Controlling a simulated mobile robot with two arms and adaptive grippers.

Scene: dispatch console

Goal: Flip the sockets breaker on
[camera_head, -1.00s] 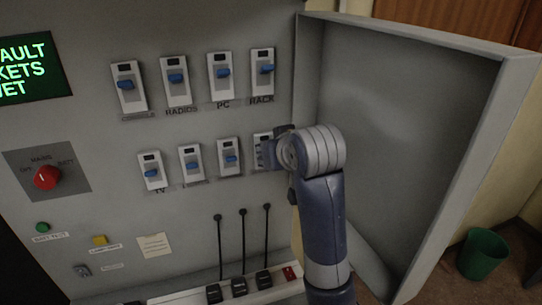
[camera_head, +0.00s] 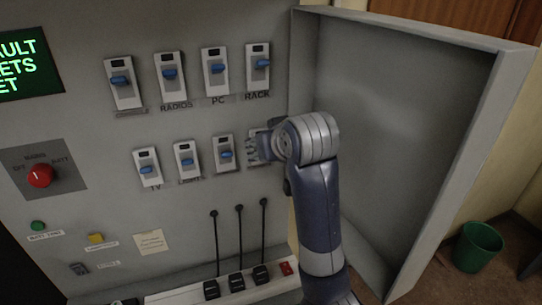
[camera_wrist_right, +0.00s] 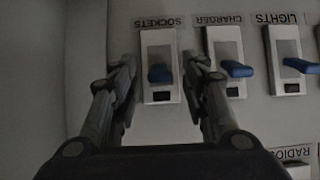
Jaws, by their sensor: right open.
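The sockets breaker (camera_wrist_right: 160,48) is a pale switch with a blue lever (camera_wrist_right: 160,73); its SOCKETS label appears upside down in the right wrist view. My right gripper (camera_wrist_right: 160,62) is open, with one finger on each side of this breaker and nothing gripped. Whether the fingers touch the panel is not clear. In the head view my right gripper (camera_head: 264,148) is at the right end of the lower breaker row and hides most of the sockets breaker (camera_head: 252,134). My left gripper is not in view.
The charger breaker (camera_wrist_right: 225,50) is close beside one finger. Other breakers, such as the rack breaker (camera_head: 257,70), are above. The open cabinet door (camera_head: 400,130) stands right of my arm. A red knob (camera_head: 40,175) and power strip (camera_head: 190,293) are on the console.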

